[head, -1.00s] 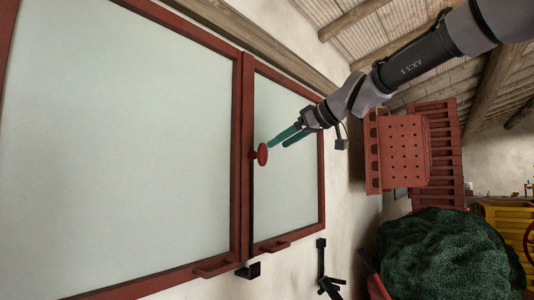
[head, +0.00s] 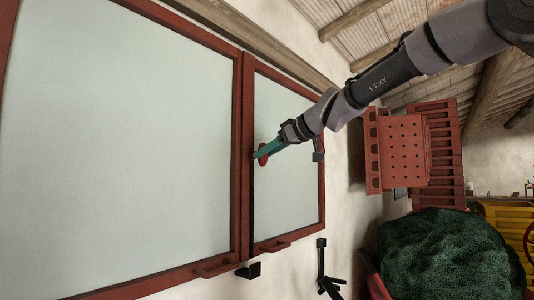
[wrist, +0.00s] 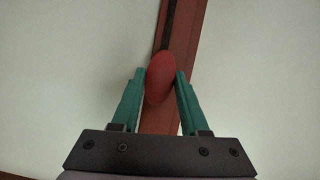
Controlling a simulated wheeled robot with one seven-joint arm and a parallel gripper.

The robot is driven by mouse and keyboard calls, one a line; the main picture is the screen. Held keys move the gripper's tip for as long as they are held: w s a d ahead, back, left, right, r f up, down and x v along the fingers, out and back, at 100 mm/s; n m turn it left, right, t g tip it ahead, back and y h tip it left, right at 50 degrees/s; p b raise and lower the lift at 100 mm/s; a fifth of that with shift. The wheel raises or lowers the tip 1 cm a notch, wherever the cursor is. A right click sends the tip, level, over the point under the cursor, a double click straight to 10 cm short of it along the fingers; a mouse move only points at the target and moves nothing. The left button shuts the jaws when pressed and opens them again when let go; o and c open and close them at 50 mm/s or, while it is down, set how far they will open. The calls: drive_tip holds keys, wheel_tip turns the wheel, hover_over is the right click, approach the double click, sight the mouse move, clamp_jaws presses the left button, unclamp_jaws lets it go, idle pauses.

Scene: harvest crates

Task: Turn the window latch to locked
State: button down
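The window latch is a red oval knob (head: 264,161) on the red window frame, beside the upright bar between the two panes. In the wrist view the knob (wrist: 160,78) stands between the two teal fingertips, its long side running up and down the picture. My gripper (head: 257,155) is at the knob, with one finger on either side. In the wrist view the fingertips of my gripper (wrist: 161,75) meet the knob's edges with no clear gap, so it looks shut on the knob. The fingers partly hide the knob in the head view.
The window frame (head: 244,200) has small red handles (head: 277,246) along its lower edge. A black bracket (head: 249,270) and black hook (head: 322,270) are on the wall below. A red crate (head: 403,145) and a dark green heap (head: 440,255) stand to the right.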

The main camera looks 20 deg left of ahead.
idle(0.3)
drive_tip(key=m+g+y, duration=0.1)
drive_tip(key=m+g, duration=0.1)
drive_tip(key=m, duration=0.2)
drive_tip(key=m+g+y, duration=0.2)
drive_tip(key=m, duration=0.2)
drive_tip(key=m+g+y, duration=0.1)
drive_tip(key=m, duration=0.3)
drive_tip(key=shift+w+d+f+m+g+y, duration=0.2)
drive_tip(key=shift+w+f+m+g+y, duration=0.1)
drive_tip(key=shift+w+g+y, duration=0.1)
drive_tip(key=shift+m, duration=0.3)
idle(0.4)
drive_tip(key=shift+c, duration=2.1)
unclamp_jaws()
